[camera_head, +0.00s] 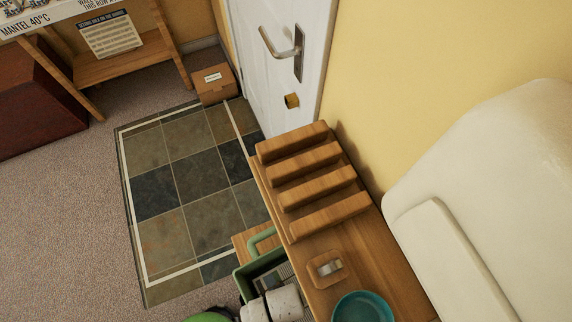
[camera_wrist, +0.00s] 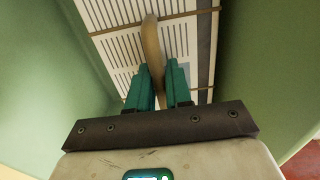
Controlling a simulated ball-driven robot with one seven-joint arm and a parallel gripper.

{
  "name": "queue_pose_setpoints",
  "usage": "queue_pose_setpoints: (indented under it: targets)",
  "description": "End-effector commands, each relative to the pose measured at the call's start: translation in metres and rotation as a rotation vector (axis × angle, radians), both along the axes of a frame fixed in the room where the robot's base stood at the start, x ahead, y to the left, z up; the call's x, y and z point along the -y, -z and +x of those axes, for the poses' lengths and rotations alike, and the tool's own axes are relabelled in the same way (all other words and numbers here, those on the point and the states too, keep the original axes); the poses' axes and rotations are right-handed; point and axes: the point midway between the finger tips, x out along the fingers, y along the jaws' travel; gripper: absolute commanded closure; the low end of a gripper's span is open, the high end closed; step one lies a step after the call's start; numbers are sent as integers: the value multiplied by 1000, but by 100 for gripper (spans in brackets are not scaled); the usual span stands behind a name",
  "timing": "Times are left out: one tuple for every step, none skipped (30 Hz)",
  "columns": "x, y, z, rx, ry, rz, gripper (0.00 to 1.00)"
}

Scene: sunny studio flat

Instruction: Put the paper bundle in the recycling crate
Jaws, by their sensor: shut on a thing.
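The paper bundle (camera_wrist: 205,50) is a stack of printed sheets with brown bands around it. In the wrist view it lies between the green walls of the recycling crate (camera_wrist: 40,75). My gripper (camera_wrist: 158,75) has its teal fingers shut on a tan strip that rises from the bundle, seemingly its tie or handle. In the head view, the green crate (camera_head: 243,279) stands at the bottom centre, with part of the bundle (camera_head: 268,283) inside it. My gripper (camera_head: 270,302) reaches down into the crate and hides some of the bundle. Whether the bundle touches the crate floor cannot be told.
A wooden bench (camera_head: 385,262) beside the crate bears a slatted rack (camera_head: 315,180), a small wooden block with a metal piece (camera_head: 327,268) and a teal bowl (camera_head: 362,308). A cardboard box (camera_head: 213,84) stands by the white door (camera_head: 280,75). The tiled mat (camera_head: 185,180) is clear.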

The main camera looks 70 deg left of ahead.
Motion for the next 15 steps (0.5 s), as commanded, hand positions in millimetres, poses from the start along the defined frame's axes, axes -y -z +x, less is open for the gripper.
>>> queue_pose_setpoints:
  targets:
    - [-1,0,0,0,0,2,100]
    - [-1,0,0,0,0,2,100]
    - [-1,0,0,0,0,2,100]
    - [-1,0,0,0,0,2,100]
    - [-1,0,0,0,0,2,100]
    - [-1,0,0,0,0,2,100]
    - [-1,0,0,0,0,2,100]
    - [-1,1,0,0,0,2,100]
    - [-1,2,0,0,1,2,100]
    - [-1,3,0,0,2,2,100]
    - [-1,4,0,0,2,2,100]
    - [-1,5,0,0,2,2,100]
    - [-1,6,0,0,2,2,100]
    - [-1,6,-1,0,1,2,100]
    - [-1,7,-1,0,1,2,100]
